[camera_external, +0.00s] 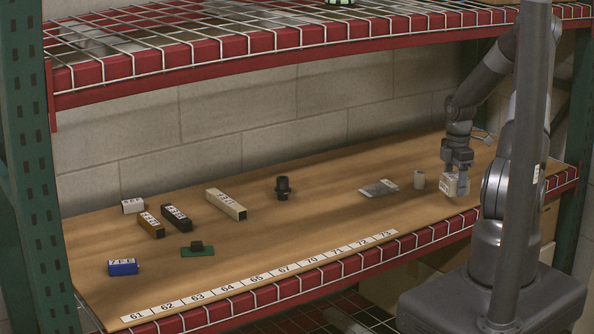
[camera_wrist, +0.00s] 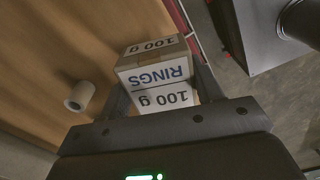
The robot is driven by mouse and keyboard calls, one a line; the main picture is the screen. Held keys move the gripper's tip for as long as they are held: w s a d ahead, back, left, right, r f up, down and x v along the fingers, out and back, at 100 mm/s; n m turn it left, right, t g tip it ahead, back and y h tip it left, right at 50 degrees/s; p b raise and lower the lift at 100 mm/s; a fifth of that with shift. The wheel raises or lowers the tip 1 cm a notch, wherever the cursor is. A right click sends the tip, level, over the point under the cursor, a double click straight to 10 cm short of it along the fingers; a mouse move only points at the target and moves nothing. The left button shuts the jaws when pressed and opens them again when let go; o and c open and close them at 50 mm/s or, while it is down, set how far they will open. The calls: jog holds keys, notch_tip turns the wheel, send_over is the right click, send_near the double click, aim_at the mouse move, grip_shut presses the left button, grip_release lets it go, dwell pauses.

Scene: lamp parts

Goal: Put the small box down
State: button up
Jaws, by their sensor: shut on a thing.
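The small box (camera_wrist: 153,74) is cardboard with white labels reading "RINGS" and "100 g". My gripper (camera_wrist: 160,95) is shut on it, with one finger on each side in the wrist view. In the external view my gripper (camera_external: 456,178) is at the right end of the wooden shelf board (camera_external: 330,240), and the small box (camera_external: 447,186) shows between its fingers, low over the board near the front edge. I cannot tell whether the box touches the board.
A black fitting (camera_external: 282,188), a long beige box (camera_external: 226,204) and several small boxes are left. A numbered strip (camera_external: 256,279) runs along the front. The upper rack (camera_external: 250,43) overhangs.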

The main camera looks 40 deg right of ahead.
jog(key=w+a+n, duration=0.2)
jog(key=a+n, duration=0.1)
jog(key=n, duration=0.1)
jog(key=w+a+n, duration=0.1)
jog(key=a+n, duration=0.2)
jog(key=n, duration=0.2)
jog(key=w+a+n, duration=0.2)
jog(key=a+n, duration=0.2)
jog(key=shift+w, duration=0.3)
jog(key=w+a+n, duration=0.1)
jog(key=n, duration=0.1)
jog(key=w+a+r+n, duration=0.1)
jog(key=n, duration=0.1)
jog(key=w+a+r+n, duration=0.1)
jog(key=n, duration=0.1)
jog(key=shift+r, duration=0.1)
notch_tip(320, 180, up, 4)
jog(key=w+a+n, duration=0.2)
jog(key=w+n, duration=0.1)
jog(key=n, duration=0.4)
send_over(341, 205)
notch_tip(341, 205, down, 6)
jog(key=shift+w+d+f, duration=0.1)
jog(key=shift+f, duration=2.05)
jog(key=shift+f, duration=0.1)
jog(key=o, duration=1)
